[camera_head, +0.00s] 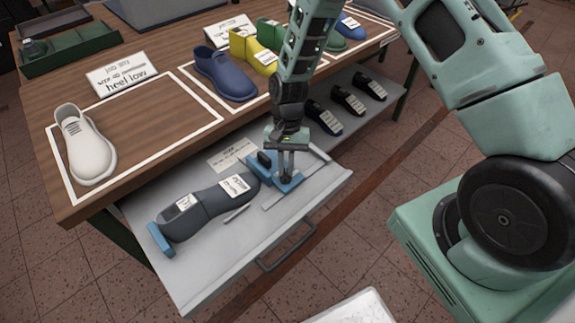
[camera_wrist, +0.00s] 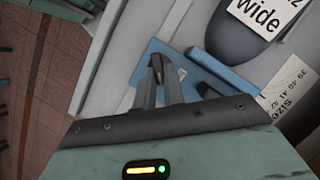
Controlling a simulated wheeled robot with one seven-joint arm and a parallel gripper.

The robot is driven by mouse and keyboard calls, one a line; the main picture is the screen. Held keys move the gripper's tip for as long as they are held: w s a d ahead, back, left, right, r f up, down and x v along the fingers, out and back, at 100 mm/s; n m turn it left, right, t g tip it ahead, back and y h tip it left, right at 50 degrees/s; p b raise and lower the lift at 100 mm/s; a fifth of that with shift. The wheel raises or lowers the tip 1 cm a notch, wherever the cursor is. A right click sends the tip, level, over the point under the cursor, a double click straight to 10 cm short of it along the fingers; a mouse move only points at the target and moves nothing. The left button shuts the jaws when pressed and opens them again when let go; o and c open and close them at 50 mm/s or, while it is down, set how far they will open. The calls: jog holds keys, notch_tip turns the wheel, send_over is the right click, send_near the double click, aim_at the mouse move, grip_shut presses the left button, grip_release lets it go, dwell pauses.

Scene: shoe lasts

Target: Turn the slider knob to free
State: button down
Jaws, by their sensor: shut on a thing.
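A dark grey shoe last (camera_head: 205,210) with white labels lies in the pulled-out grey drawer (camera_head: 245,235). A blue slider (camera_head: 262,165) stands at its right end, and a blue stop (camera_head: 160,240) is at its left end. My gripper (camera_head: 286,178) points down over the slider, its fingers close together. In the wrist view the fingertips (camera_wrist: 168,68) are shut on the small slider knob above the blue slider (camera_wrist: 150,52). The knob is mostly hidden by the fingers, so I cannot tell its setting. The last (camera_wrist: 262,32) also shows in the wrist view.
A white size card (camera_head: 232,155) lies behind the slider. The wooden table (camera_head: 150,100) above holds a white last (camera_head: 83,143), a blue shoe (camera_head: 226,73) and a yellow one (camera_head: 252,50). Several dark shoes stand on the shelf at right. The drawer handle (camera_head: 287,248) sticks out in front.

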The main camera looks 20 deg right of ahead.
jog(key=n, duration=0.1)
jog(key=n+h, duration=0.1)
jog(key=n, duration=0.2)
jog(key=shift+w+a+n+g+h, duration=0.1)
jog(key=shift+a+n+g+h, duration=0.2)
jog(key=shift+a+h, duration=0.1)
jog(key=shift+a+n+h+b, duration=0.15)
jog(key=shift+n+h, duration=0.25)
jog(key=shift+n, duration=0.75)
jog(key=shift+a+n+h+b, duration=0.1)
jog(key=shift+n+h+b, duration=0.25)
jog(key=shift+n, duration=0.8)
jog(key=c, duration=1.5)
grip_release()
jog(key=shift+r, duration=0.1)
jog(key=b+v, duration=0.1)
jog(key=v, duration=0.7)
jog(key=b+v, duration=0.1)
jog(key=v, duration=0.8)
jog(key=shift+a+r, duration=0.15)
jog(key=shift+a, duration=0.1)
